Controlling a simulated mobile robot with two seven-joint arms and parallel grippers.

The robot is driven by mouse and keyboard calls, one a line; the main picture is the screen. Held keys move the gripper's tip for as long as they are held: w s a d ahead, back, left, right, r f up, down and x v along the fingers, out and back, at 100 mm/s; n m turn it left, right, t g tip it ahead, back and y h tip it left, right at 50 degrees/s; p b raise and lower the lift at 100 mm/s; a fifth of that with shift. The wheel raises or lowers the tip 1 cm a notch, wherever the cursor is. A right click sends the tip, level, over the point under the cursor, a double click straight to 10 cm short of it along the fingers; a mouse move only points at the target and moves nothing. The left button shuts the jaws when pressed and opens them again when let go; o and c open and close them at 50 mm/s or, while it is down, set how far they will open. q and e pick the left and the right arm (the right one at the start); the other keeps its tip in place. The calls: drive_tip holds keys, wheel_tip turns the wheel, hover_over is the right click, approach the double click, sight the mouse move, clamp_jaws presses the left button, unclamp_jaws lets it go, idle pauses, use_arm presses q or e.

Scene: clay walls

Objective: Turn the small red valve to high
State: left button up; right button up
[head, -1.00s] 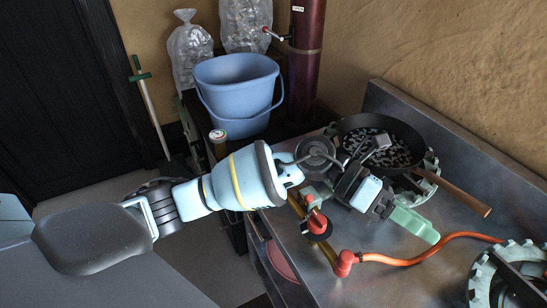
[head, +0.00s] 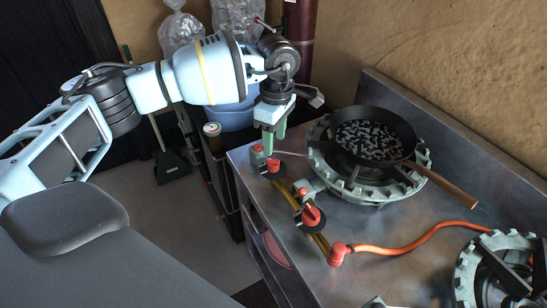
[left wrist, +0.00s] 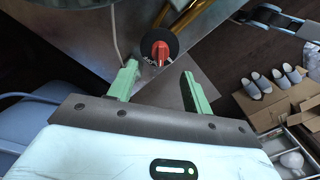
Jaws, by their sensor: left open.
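The small red valve (head: 273,165), a red knob on a black disc, sits on the brass pipe at the stove table's left corner. It also shows in the left wrist view (left wrist: 160,54), with its disc partly readable. My left gripper (head: 272,141) points down just above this valve, its green fingers open and empty. In the left wrist view my left gripper (left wrist: 163,84) has the knob between and beyond its fingertips; I cannot tell whether they touch it. A larger red valve (head: 311,215) sits further along the pipe. My right gripper is out of view.
A black pan (head: 373,139) with dark and pale bits rests on the rear burner (head: 327,173), its wooden handle pointing right. An orange hose (head: 408,252) runs to the front burner (head: 466,277). A blue bucket (head: 229,118) stands behind my gripper.

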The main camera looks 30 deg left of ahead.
sight(273, 164)
use_arm(q)
drive_tip(key=f, duration=0.7)
drive_tip(key=shift+s+f, duration=0.15)
drive_tip(key=shift+s, duration=0.05)
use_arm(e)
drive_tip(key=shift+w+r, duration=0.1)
use_arm(q)
drive_tip(key=shift+c, duration=0.4)
drive_tip(key=c, duration=0.9)
